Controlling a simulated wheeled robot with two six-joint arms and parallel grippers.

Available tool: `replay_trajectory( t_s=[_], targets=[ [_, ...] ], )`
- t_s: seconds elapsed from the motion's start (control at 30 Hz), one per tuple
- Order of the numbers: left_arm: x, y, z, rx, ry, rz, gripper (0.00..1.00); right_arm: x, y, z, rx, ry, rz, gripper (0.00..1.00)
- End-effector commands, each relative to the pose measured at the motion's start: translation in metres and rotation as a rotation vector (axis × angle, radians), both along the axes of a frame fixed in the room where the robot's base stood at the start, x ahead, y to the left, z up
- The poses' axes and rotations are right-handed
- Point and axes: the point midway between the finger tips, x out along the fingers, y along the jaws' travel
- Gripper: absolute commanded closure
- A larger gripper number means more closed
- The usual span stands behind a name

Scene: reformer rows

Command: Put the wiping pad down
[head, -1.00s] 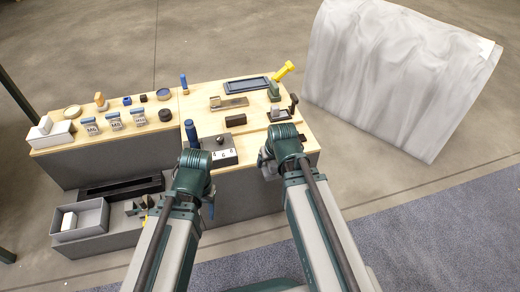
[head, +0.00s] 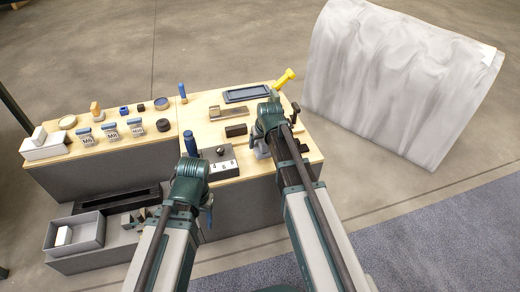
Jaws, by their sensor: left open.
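A small white block (head: 64,235), which may be the wiping pad, lies inside the grey open tray (head: 97,231) at the lower left. Another white block (head: 39,134) leans on a white box (head: 45,149) on the bench's left end. I cannot tell for certain which is the pad.
A yellow-handled tool (head: 285,77) stands at the back right. A large draped white form (head: 400,80) stands beyond.

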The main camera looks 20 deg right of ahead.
Motion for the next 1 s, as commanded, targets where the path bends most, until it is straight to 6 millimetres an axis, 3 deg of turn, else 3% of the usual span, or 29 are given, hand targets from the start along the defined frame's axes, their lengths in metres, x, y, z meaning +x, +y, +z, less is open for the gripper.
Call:
replay_trajectory(
  t_s=[0.37,0.8,0.83,0.93,1.0],
  targets=[
    [0.0,-0.001,-0.037,-0.004,0.0,-0.004,0.4,-0.001,-0.002,-0.037,0.0,0.0,0.0,0.7],
    [0.0,-0.001,-0.04,-0.004,0.0,-0.003,0.4,-0.001,-0.002,-0.04,0.0,0.0,0.0,0.7],
    [0.0,-0.001,-0.038,-0.004,0.0,-0.003,0.4,-0.001,-0.002,-0.038,0.0,0.0,0.0,0.2],
    [0.0,-0.001,-0.038,-0.004,-0.001,-0.003,0.4,-0.001,-0.002,-0.038,0.0,0.0,0.0,0.02],
    [0.0,-0.001,-0.038,-0.004,-0.001,-0.003,0.4,-0.001,-0.002,-0.038,0.0,0.0,0.0,0.0]
  ],
)
